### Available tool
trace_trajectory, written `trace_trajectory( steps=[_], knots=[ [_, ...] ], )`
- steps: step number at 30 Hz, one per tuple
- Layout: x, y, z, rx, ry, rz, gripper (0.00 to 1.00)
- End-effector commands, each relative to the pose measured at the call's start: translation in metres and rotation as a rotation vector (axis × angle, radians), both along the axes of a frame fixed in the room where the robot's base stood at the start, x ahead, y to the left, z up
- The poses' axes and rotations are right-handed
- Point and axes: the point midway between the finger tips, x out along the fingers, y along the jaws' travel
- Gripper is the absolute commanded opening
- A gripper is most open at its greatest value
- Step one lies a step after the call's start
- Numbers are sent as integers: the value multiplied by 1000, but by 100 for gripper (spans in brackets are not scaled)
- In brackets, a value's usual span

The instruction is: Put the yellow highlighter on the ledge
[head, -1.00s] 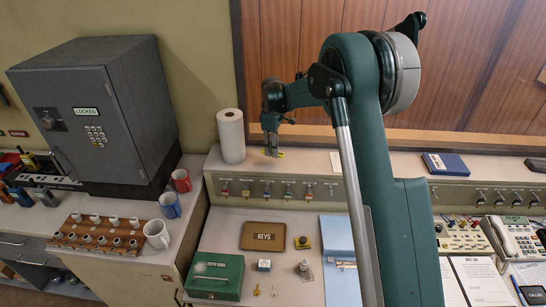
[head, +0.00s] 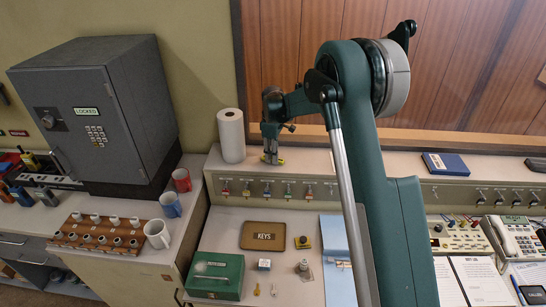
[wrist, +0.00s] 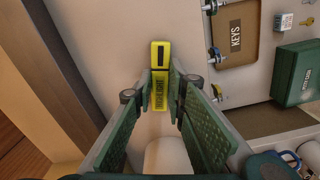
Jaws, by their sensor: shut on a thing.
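The yellow highlighter (wrist: 160,55) is between the fingertips of my gripper (wrist: 160,80) in the wrist view, with its lettered side towards the camera. My gripper (head: 270,152) is shut on it. In the head view my gripper points down at the ledge (head: 310,162), just right of the paper roll, and only a bit of yellow shows at the fingertips. The highlighter is at or just above the ledge's top; I cannot tell whether it touches.
A paper roll (head: 231,136) stands on the ledge close left of my gripper. A blue book (head: 445,164) lies on the ledge further right. The KEYS board (head: 263,236) and green box (head: 215,275) are on the desk below.

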Motion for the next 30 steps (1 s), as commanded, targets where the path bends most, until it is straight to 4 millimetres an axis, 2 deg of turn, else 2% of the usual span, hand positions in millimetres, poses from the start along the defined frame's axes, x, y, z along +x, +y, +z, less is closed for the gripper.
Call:
trace_trajectory(
  steps=[2,3,6,21,26,30],
  knots=[
    [0,0,-3,0,0,0,9],
    [0,0,-3,0,0,0,17],
    [0,0,-2,0,0,0,29],
    [0,0,2,0,0,0,29],
    [0,0,15,0,0,0,29],
    [-1,0,33,0,0,0,29]
  ],
)
